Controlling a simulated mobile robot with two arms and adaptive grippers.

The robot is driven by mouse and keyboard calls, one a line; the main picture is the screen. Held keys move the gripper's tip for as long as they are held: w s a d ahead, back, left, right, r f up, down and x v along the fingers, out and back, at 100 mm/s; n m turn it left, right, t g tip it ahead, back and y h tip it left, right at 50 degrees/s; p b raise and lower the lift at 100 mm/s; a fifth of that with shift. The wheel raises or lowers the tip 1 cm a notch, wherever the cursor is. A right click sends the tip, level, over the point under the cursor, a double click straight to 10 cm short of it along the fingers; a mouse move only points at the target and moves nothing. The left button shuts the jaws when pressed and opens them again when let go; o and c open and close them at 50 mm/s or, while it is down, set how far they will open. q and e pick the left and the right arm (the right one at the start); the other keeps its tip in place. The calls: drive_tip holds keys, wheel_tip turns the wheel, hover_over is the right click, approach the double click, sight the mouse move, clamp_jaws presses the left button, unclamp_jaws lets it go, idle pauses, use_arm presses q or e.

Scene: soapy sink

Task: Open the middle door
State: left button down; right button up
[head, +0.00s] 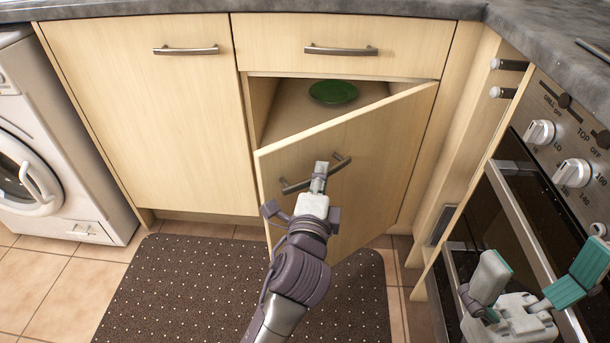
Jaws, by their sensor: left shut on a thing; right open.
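The middle door (365,178) is a pale wood cabinet door under a drawer. It stands partly open, hinged at its right side, with its left edge swung out toward me. Its metal bar handle (297,186) sits on the front face. My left gripper (319,176) is shut on this handle, and its fingers hide the middle of the bar. My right gripper (525,285) is open and empty at the lower right, in front of the oven. A green plate (333,92) lies on the shelf inside the cabinet.
A closed cabinet door (150,120) is at the left and a closed drawer (400,45) is above. A washing machine (60,200) stands at the far left. The oven (520,190) with knobs is at the right. A brown dotted mat (170,290) covers the floor.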

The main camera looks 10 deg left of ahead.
use_arm(q)
drive_tip(key=shift+w+a+f, duration=0.1)
drive_tip(key=shift+a+f, duration=0.05)
drive_tip(key=shift+a, duration=0.05)
drive_tip(key=c, duration=1.1)
unclamp_jaws()
drive_tip(key=s, duration=0.7)
drive_tip(key=shift+s+d, duration=0.15)
drive_tip(key=shift+s, duration=0.1)
